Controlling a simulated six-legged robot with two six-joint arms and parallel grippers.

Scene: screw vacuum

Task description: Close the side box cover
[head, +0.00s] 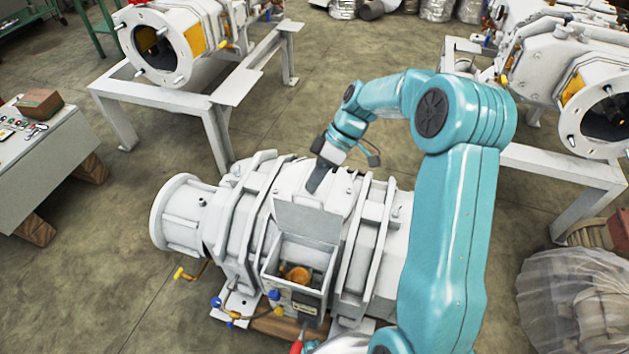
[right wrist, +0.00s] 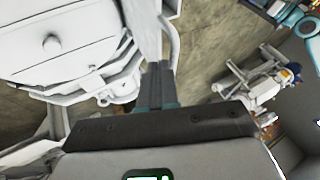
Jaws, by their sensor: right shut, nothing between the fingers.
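The side box (head: 298,303) is a small grey-white box on the near side of the white pump in the head view. Its cover (head: 307,222) stands raised at the box's back edge, so the box is open and an orange-brown round part (head: 297,274) shows inside. My right gripper (head: 314,188) points down just behind the cover's top edge, over the pump body; whether it touches the cover I cannot tell. Its fingers (right wrist: 157,80) are together and empty in the right wrist view, near a pale edge-on plate. My left gripper is not in view.
The pump's ribs and flanges (head: 375,235) rise beside the box. Valves with blue and yellow handles (head: 225,305) stick out at its lower left. Other pumps on white stands (head: 180,98) are at the back, and a control console (head: 40,145) stands at the left.

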